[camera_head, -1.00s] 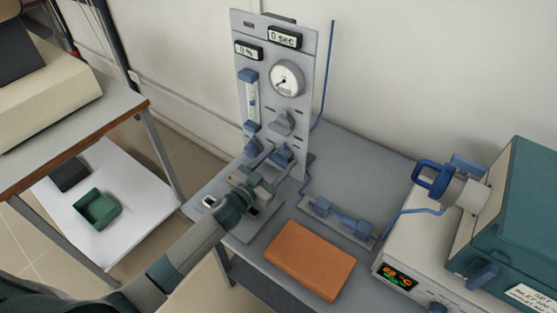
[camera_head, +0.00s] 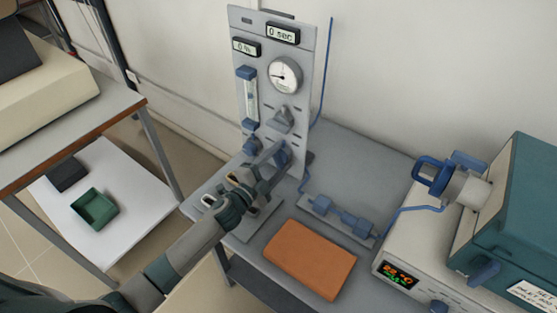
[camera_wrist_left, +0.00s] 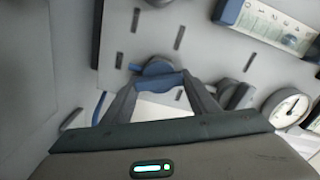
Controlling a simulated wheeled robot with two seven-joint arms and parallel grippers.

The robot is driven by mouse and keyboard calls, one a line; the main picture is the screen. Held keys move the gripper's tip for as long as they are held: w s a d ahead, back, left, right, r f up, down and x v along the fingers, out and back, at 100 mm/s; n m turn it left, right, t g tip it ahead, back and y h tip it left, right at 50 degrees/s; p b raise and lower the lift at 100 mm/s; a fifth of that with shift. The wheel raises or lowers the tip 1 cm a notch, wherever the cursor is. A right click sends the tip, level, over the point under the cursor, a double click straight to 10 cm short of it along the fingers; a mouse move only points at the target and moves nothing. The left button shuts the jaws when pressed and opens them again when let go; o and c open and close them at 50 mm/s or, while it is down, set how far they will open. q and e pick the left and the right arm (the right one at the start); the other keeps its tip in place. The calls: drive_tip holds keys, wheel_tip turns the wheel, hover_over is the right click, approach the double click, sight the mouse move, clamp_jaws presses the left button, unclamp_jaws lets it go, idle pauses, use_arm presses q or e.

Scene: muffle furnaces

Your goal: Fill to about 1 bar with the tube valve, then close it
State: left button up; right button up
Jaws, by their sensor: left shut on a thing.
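A grey upright panel (camera_head: 241,24) carries a round white gauge (camera_head: 286,75) whose dark needle points about left; its figures are too small to read. The gauge also shows in the left wrist view (camera_wrist_left: 285,107). My left gripper (camera_head: 277,155) is shut on the blue valve knob (camera_head: 284,160) low on the panel's right side. In the left wrist view the knob (camera_wrist_left: 158,67) sits at the fingertips (camera_wrist_left: 160,82) and is partly hidden by them. Another blue knob (camera_head: 250,146) is to its left. My right gripper is not in view.
A flow tube (camera_head: 250,98) and displays (camera_head: 283,34) are on the panel. An orange block (camera_head: 310,258) and blue fittings (camera_head: 342,217) lie on the grey bench (camera_head: 360,160). A teal furnace (camera_head: 515,215) stands right; a side table (camera_head: 75,135) stands left.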

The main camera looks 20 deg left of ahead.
use_arm(q)
drive_tip(key=m, duration=0.5)
drive_tip(key=shift+f+b, duration=0.2)
drive_tip(key=shift+b, duration=0.1)
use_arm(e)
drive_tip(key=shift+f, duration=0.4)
use_arm(q)
drive_tip(key=o, duration=1)
drive_tip(key=shift+o, duration=0.2)
drive_tip(key=b+v, duration=0.1)
drive_tip(key=v, duration=0.5)
drive_tip(key=shift+d+f, duration=0.1)
drive_tip(key=shift+f, duration=0.05)
drive_tip(key=b, duration=0.3)
approach(278, 163)
drive_tip(key=v, duration=0.6)
drive_tip(key=shift+s, duration=0.35)
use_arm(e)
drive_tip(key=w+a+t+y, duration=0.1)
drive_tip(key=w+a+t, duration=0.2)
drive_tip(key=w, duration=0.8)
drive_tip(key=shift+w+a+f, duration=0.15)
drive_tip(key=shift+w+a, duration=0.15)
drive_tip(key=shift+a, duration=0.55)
use_arm(q)
drive_tip(key=shift+a, duration=0.2)
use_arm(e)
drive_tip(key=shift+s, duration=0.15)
